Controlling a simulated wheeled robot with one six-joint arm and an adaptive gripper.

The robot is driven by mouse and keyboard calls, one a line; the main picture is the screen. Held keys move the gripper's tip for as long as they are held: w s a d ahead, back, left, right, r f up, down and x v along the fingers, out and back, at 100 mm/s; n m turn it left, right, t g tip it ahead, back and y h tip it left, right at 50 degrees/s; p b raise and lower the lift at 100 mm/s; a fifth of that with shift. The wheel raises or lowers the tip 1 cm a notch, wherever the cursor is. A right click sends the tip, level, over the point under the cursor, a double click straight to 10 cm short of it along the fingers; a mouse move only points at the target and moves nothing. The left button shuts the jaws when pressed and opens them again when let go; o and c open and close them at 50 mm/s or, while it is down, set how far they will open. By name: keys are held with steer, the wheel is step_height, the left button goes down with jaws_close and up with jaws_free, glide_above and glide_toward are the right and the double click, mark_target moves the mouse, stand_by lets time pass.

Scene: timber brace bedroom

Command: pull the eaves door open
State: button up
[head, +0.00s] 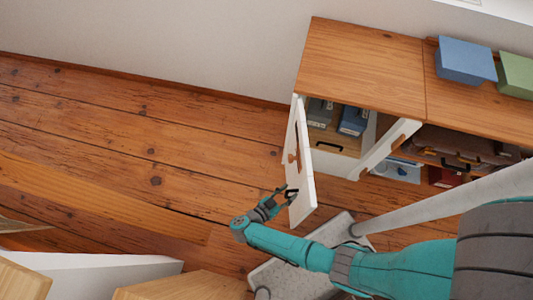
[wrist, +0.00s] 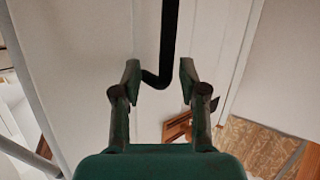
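The white eaves door (head: 305,186) stands swung out from the left end of the low wooden-topped cabinet, and the inside behind it shows. Its black handle (head: 292,193) is on the door's outer face near the free edge. My gripper (head: 283,195) is beside this handle. In the wrist view the black handle (wrist: 169,35) comes down between the two spread fingers of my gripper (wrist: 160,73), with gaps on both sides. The gripper is open. The door's white face (wrist: 95,40) fills much of that view.
The cabinet top (head: 360,60) carries a blue box (head: 465,60) and a green box (head: 517,75). Inside are blue-grey boxes (head: 354,120). Another white panel (head: 385,150) stands out to the right. Bare plank floor (head: 130,140) lies left of the door.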

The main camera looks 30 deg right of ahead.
steer(key=w+a, duration=0.7)
steer(key=a, duration=0.2)
steer(key=shift+w+a, duration=0.15)
steer(key=shift+w, duration=0.15)
stand_by(1.0)
steer(key=shift+f, duration=0.1)
